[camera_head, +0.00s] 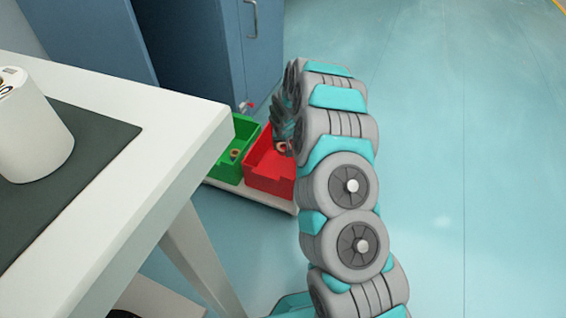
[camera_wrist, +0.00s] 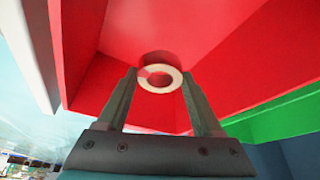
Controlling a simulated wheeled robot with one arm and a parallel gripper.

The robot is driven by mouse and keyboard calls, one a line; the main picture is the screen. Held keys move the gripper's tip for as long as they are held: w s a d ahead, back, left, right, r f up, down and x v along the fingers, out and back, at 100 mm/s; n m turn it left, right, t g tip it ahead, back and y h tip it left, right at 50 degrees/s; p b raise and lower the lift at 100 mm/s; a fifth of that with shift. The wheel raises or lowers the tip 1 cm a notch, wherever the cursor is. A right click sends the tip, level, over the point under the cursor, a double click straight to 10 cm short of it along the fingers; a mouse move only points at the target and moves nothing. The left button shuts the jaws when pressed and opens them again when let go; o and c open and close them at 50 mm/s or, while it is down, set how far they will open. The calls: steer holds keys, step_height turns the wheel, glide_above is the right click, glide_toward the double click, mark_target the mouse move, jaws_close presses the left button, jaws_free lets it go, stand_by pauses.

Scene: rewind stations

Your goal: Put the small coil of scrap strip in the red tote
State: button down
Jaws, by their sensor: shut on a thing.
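The small coil of scrap strip is a short ring with a pale end face and a reddish-brown side. In the wrist view the coil (camera_wrist: 174,73) sits between the fingertips of my gripper (camera_wrist: 160,80), which is shut on it. The red tote (camera_wrist: 230,60) fills most of the view behind it. In the head view the red tote (camera_head: 268,182) stands low beyond the table corner. My gripper (camera_head: 282,140) reaches down at its right side, with the coil (camera_head: 281,147) at or just inside the opening. I cannot tell whether the coil touches the tote's floor.
A green tote (camera_head: 222,170) with a small ring-shaped thing (camera_head: 235,153) inside stands directly left of the red one, on a pale base (camera_head: 270,199). A white table (camera_head: 150,150) with a white roll (camera_head: 30,130) is at left. Blue cabinets (camera_head: 195,50) stand behind. Floor at right is clear.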

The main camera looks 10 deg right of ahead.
mark_target(284, 161)
step_height(284, 161, down, 7)
steer(key=shift+r+b, duration=0.1)
steer(key=shift+b, duration=0.25)
steer(key=shift+c, duration=0.2)
jaws_free()
steer(key=shift+r, duration=0.1)
steer(key=v, duration=1.2)
steer(key=shift+p, duration=0.4)
